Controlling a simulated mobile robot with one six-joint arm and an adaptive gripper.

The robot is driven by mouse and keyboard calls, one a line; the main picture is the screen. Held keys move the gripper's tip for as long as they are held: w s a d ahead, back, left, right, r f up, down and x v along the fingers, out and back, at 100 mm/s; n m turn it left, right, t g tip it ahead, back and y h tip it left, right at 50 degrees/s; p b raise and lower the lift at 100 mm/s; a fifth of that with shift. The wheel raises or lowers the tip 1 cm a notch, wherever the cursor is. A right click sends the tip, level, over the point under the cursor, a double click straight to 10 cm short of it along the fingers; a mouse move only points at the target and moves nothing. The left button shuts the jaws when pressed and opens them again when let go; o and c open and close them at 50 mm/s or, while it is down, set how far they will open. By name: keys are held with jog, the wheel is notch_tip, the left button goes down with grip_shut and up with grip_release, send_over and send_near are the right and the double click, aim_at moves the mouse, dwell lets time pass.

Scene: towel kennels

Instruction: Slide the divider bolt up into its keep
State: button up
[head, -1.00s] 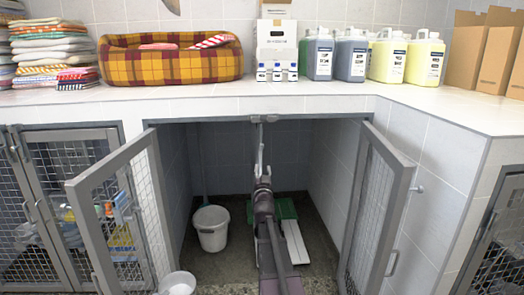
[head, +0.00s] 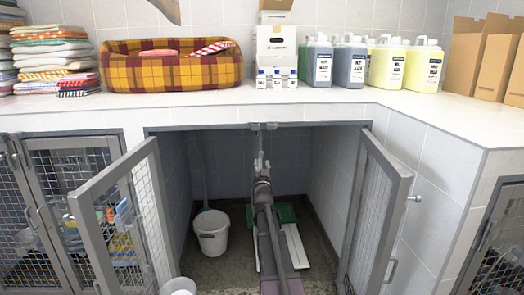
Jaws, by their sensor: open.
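Two small metal fittings (head: 264,126) sit at the middle of the kennel opening's top edge. A thin upright grey piece hangs or stands just below them; I cannot tell whether it is the divider bolt. My gripper (head: 262,160) is at the far end of my arm, inside the opening and below these fittings. It is open, but its fingers are small and seen from behind. I cannot tell whether they are around the bolt or apart from it. The wrist and arm hide what lies directly behind them.
Mesh doors stand open at the left (head: 120,215) and right (head: 375,215) of the opening. Inside are a white bucket (head: 211,235), a green tray (head: 287,211) and a white panel (head: 295,246). The counter (head: 200,110) above holds a plaid bed, towels and jugs.

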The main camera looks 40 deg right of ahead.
aim_at(261, 151)
jog(key=shift+p+x, duration=1.05)
jog(key=shift+x, duration=2.45)
grip_shut()
